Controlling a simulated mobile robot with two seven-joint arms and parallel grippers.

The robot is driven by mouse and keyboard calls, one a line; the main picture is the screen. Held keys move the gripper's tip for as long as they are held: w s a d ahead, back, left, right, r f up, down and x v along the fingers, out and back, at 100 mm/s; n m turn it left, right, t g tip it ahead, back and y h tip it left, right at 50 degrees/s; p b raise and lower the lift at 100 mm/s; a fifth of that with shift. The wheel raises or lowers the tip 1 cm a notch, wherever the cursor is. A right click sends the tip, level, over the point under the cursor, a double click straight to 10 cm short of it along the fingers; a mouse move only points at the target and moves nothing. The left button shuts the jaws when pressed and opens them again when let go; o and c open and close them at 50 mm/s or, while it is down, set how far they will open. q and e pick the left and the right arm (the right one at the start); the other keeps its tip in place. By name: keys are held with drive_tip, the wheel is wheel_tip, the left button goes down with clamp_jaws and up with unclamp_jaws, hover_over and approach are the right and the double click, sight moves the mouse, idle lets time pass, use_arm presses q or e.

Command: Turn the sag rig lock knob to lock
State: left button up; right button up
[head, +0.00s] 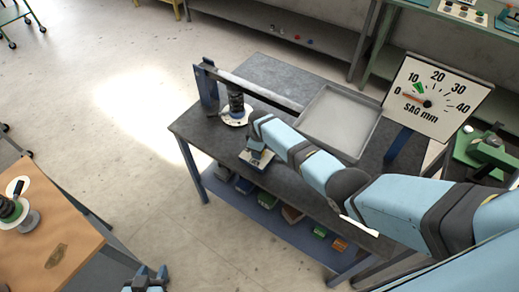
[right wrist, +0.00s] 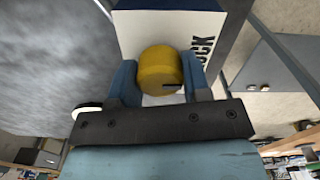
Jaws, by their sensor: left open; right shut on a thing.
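The sag rig lock knob (right wrist: 160,68) is a yellow cylinder in front of a white plate (right wrist: 140,25) with dark lettering ending in "OCK". A short dark mark shows on the knob. My right gripper (right wrist: 158,80) is shut on the knob, one blue finger on each side. In the head view my right gripper (head: 257,148) reaches down over the white-labelled lock block (head: 252,161) at the bench's front edge; the knob is hidden there. My left gripper (head: 147,277) is open and empty at the bottom edge, away from the rig.
The rig's lever bar (head: 255,87) crosses above a dark spring unit (head: 236,105) on a white disc. A grey tray (head: 340,120) lies on the bench. The "SAG mm" dial (head: 428,103) stands right, red pointer near 0. A wooden table (head: 60,235) is at left.

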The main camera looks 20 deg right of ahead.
idle(0.3)
drive_tip(key=o, duration=0.9)
